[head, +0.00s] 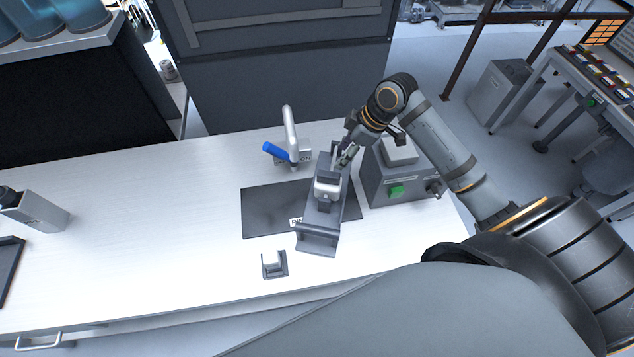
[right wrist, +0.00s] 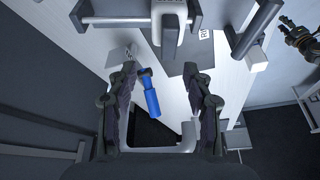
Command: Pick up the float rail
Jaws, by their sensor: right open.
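A long grey device (head: 318,218) stands on the dark mat in the head view, with a pale block (head: 327,187) at its middle and a crossbar at its near end. I cannot tell which part is the float rail. In the right wrist view the device shows at the top, with a pale rod (right wrist: 120,19). My right gripper (head: 347,153) is at the device's far end; its fingers (right wrist: 165,80) are spread, with nothing held between them. A dark jointed piece at the wrist view's right edge seems to be my left gripper (right wrist: 298,38).
A tap with a blue handle (head: 275,151) stands behind the mat (head: 262,212). A grey box with a green button (head: 397,191) is at the right. A small grey holder (head: 273,265) sits in front; a labelled box (head: 42,212) is far left.

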